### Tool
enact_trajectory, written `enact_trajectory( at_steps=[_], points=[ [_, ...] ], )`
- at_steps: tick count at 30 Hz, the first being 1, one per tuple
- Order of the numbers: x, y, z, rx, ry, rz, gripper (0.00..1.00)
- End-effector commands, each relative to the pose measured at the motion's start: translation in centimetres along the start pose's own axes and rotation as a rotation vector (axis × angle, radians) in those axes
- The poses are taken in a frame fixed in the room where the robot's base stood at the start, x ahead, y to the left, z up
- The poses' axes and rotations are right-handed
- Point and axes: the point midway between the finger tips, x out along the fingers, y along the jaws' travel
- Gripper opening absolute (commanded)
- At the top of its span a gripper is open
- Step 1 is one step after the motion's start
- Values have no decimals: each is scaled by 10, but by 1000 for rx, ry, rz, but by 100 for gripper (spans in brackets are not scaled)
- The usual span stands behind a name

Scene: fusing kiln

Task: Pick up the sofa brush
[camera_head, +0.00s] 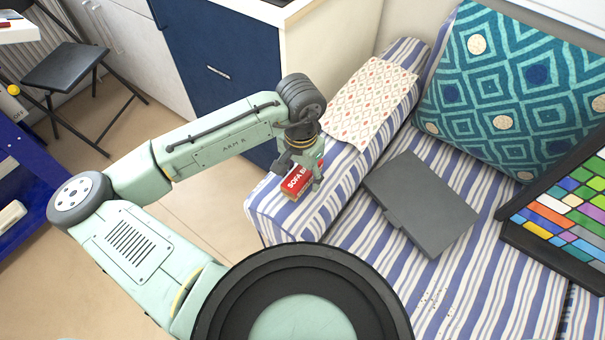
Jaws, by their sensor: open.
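The sofa brush (297,182) shows as a red block with white lettering that reads "SOFA B…" and a tan lower edge. It lies on the striped armrest (271,208) of the sofa, near its front end. My gripper (303,172) is right over the brush, pointing down, with its fingers open on either side of it. Part of the brush is hidden behind the fingers. I cannot tell whether the fingers touch it.
A patterned cloth (367,102) covers the back of the armrest. A closed grey case (420,203) lies on the seat. A teal cushion (512,88) and a framed tray of coloured pieces (561,219) are at the right. A navy cabinet (215,50) stands behind my arm.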

Motion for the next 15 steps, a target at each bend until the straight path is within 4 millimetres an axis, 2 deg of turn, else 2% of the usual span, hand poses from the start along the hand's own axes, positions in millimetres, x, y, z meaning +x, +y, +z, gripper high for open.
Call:
enact_trajectory(
  at_steps=[6,15],
  points=[
    [1,0,0,0,1,0,61],
    [0,0,0,0,1,-1,41]
  ],
)
